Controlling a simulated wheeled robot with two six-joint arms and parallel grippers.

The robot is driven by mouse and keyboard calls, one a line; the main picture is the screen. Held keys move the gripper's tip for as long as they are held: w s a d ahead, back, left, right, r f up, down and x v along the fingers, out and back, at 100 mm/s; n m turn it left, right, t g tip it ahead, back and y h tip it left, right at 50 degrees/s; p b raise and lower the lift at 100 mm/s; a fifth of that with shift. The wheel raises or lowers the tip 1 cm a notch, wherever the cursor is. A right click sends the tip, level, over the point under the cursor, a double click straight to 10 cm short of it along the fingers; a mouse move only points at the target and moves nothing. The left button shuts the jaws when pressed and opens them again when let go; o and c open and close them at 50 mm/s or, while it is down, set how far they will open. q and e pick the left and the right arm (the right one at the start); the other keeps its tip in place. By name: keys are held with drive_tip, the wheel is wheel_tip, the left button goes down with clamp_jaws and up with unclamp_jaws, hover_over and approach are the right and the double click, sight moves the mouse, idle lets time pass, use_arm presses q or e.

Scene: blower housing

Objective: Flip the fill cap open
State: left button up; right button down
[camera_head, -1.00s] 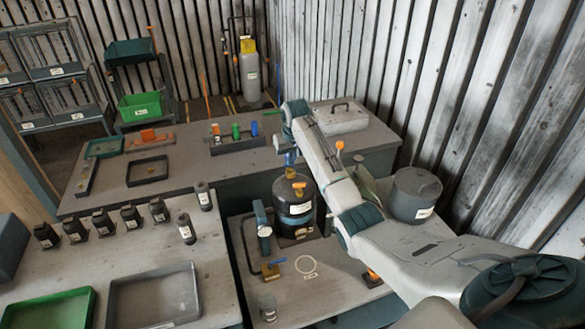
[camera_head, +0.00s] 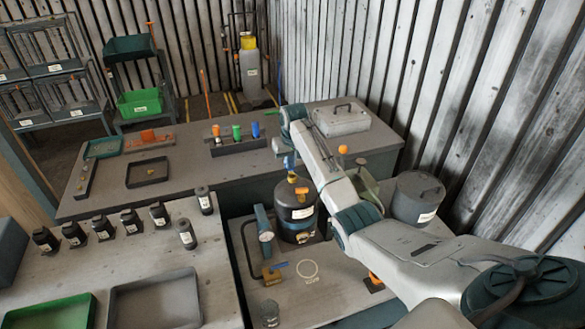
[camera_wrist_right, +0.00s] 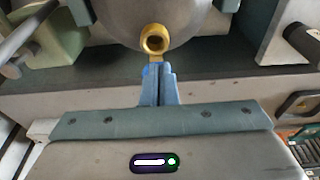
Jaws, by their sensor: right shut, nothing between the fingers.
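A dark round tank (camera_head: 297,218) with a pale label stands on the lower bench. A small yellow fitting (camera_head: 291,177) and an orange part (camera_head: 301,190) show on its top. In the right wrist view, the yellow fitting is a ring around a dark round hole (camera_wrist_right: 155,40), with a short yellow tab (camera_wrist_right: 155,57) below it. I cannot tell whether this tab is the cap. My right gripper (camera_head: 290,163) is above the tank top. Its blue fingers (camera_wrist_right: 157,72) are shut and empty, with their tips at or very near the tab. My left gripper is not in view.
A gauge on a teal stand (camera_head: 264,237) and a blue-handled brass valve (camera_head: 275,271) are left of the tank. A grey lidded pot (camera_head: 416,200) stands to the right, behind my arm. Black bottles (camera_head: 131,221) and trays (camera_head: 155,300) are on the left bench.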

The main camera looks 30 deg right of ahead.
wheel_tip(320, 180, up, 3)
drive_tip(key=shift+d+f, duration=0.15)
drive_tip(key=shift+f, duration=0.05)
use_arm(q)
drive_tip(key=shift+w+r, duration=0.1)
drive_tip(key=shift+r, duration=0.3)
use_arm(e)
drive_tip(key=shift+s+r, duration=0.3)
drive_tip(key=shift+r, duration=0.65)
drive_tip(key=shift+s+r, duration=0.25)
drive_tip(key=shift+r, duration=0.65)
